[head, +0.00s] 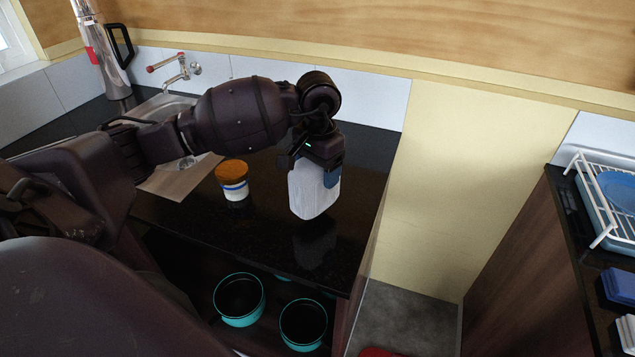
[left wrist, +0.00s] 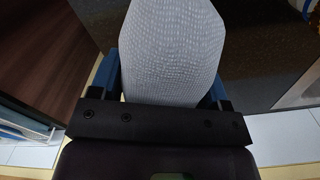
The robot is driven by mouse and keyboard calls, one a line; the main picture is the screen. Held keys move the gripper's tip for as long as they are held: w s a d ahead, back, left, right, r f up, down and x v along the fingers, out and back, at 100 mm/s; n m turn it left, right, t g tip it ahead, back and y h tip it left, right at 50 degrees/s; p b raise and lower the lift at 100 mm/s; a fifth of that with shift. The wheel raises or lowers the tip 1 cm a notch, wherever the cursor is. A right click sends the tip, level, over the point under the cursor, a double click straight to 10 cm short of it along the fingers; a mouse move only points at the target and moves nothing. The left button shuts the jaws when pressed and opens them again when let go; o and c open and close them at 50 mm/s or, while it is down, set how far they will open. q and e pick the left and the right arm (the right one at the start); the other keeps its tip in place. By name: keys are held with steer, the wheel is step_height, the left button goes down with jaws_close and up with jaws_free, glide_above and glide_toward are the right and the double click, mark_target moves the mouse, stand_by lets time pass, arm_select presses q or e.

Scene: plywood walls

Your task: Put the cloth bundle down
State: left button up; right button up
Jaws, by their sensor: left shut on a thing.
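The cloth bundle (head: 312,192) is pale grey-white and hangs below my left gripper (head: 330,175), near the right end of the black counter. It also shows in the left wrist view (left wrist: 172,50), with ribbed, textured fabric between the blue fingers of my left gripper (left wrist: 170,88). My left gripper is shut on it. A dark reflection shows on the counter in front of the bundle. Whether the bundle touches the counter I cannot tell. My right gripper is not in view.
A jar with an orange-brown lid (head: 233,180) stands left of the bundle on the black counter (head: 270,235). A sink with a tap (head: 180,70) is behind it. Teal pots (head: 240,300) are below the counter front. A white dish rack (head: 605,200) is at the right.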

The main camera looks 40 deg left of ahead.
arm_select(q)
step_height(320, 180, down, 4)
steer(key=shift+r, duration=0.1)
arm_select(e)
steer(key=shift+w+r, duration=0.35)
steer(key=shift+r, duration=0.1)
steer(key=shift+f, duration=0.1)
arm_select(q)
steer(key=o, duration=1)
steer(key=shift+c, duration=0.2)
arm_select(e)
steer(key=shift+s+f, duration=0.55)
